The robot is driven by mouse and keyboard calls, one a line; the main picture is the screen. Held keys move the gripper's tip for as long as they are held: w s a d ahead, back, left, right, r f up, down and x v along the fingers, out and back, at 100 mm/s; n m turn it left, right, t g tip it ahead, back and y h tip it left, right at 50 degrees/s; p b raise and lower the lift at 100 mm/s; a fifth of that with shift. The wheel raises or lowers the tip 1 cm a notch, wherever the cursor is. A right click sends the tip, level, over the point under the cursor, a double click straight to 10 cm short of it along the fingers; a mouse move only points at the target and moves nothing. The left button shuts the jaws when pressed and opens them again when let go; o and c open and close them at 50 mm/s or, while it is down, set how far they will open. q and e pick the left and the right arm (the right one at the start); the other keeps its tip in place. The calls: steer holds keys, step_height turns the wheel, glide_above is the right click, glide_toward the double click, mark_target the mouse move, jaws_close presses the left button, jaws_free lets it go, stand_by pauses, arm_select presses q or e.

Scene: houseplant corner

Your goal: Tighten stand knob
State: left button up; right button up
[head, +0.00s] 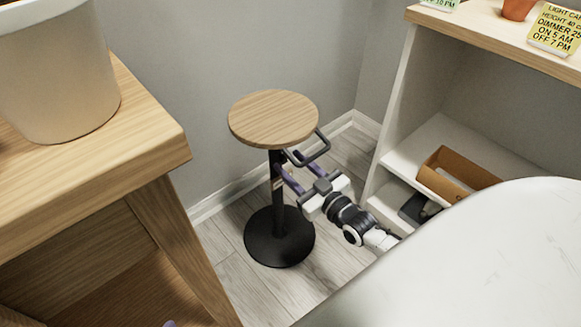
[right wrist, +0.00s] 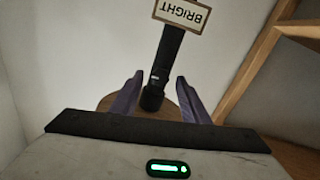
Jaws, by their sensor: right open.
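The plant stand has a round wooden top (head: 273,118), a black pole (head: 277,200) and a round black base (head: 279,237). It stands upright on the floor. My right gripper (head: 281,161) is open just under the top, with its purple fingers reaching to the pole. In the right wrist view, the open right gripper (right wrist: 159,78) has one finger on each side of the black pole (right wrist: 170,48) and its thicker dark part (right wrist: 152,98). I cannot clearly tell the knob from this dark part. A purple tip of my left gripper (head: 170,323) shows at the bottom edge.
A wooden table (head: 150,130) with a large pale pot (head: 60,80) stands at the left. A white shelf unit (head: 400,110) with a brown open box (head: 450,175) is at the right. A framed sign reading BRIGHT (right wrist: 183,12) is by the pole. Floor around the base is clear.

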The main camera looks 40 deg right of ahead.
steer(key=shift+w, duration=0.4)
steer(key=c, duration=1.1)
steer(key=shift+o, duration=0.2)
